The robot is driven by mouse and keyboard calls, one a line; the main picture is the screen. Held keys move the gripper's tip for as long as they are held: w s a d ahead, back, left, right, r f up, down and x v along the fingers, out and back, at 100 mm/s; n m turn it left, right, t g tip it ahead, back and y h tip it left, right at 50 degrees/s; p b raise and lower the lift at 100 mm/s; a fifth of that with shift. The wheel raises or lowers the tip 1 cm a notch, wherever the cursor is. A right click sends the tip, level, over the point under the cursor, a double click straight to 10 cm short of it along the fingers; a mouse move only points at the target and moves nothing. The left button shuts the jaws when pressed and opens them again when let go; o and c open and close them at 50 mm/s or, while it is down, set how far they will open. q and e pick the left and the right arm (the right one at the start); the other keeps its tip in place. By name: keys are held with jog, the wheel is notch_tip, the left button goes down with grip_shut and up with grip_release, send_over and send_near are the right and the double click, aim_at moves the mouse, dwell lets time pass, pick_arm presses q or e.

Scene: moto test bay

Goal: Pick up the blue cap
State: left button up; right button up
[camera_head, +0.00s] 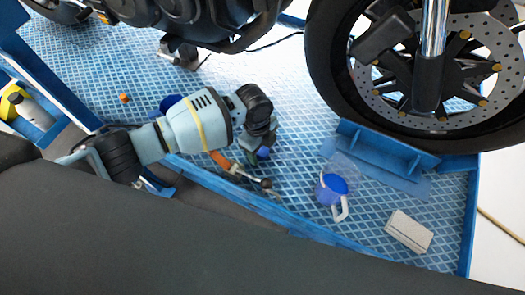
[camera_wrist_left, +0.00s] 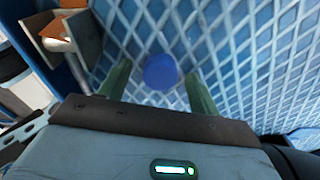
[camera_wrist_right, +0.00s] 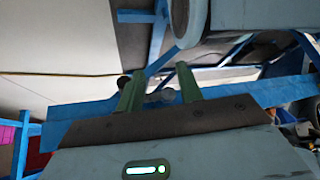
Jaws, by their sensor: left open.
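The blue cap (camera_wrist_left: 161,72) is a round, plain blue disc on the patterned blue platform in the left wrist view. It shows between the two green fingers of my left gripper (camera_wrist_left: 158,84), which is open; I cannot tell whether a finger touches it. In the head view a small part of the cap (camera_head: 263,153) shows beside my left gripper (camera_head: 258,145), which points down at the platform; the hand hides the rest. My right gripper (camera_wrist_right: 160,82) is open with its green fingers apart in the right wrist view, and out of the head view.
A motorcycle wheel (camera_head: 430,80) overhangs the upper right. A small orange piece (camera_head: 124,97) lies left.

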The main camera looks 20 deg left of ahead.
pick_arm(q)
jog(key=shift+c, duration=0.4)
jog(key=c, duration=1)
pick_arm(e)
jog(key=shift+a, duration=0.1)
pick_arm(q)
jog(key=shift+r, duration=0.1)
